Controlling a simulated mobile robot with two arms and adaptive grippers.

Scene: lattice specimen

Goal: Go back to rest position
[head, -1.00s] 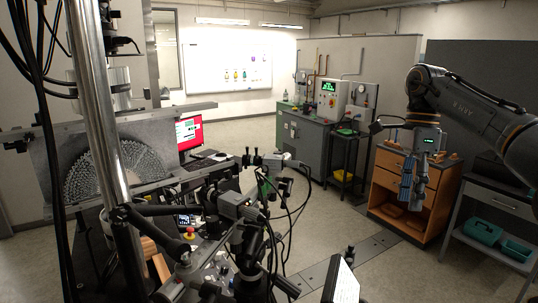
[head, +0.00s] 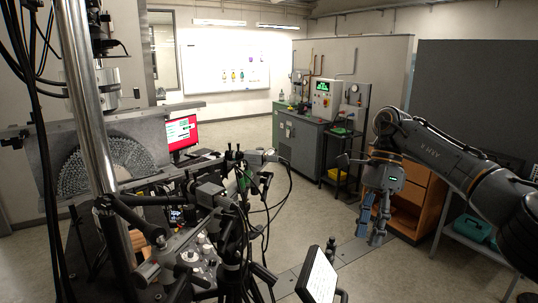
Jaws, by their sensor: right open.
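My right gripper (head: 373,232) hangs at the end of my dark right arm, which comes in from the right edge. Its blue-grey fingers point down and stand apart, with nothing seen between them. It is in front of the wooden cabinet (head: 437,190) in the picture, above the floor and clear of the test rig. The lattice specimen (head: 75,178), a grey half-ring in a plate, is at the left behind a metal column. My left gripper does not show.
A test rig with cameras, cables and a tablet (head: 318,280) fills the lower middle. A red monitor (head: 182,133) stands behind it. A grey cabinet (head: 305,145) and a control box (head: 326,98) are at the back. Open floor (head: 330,215) lies between rig and cabinet.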

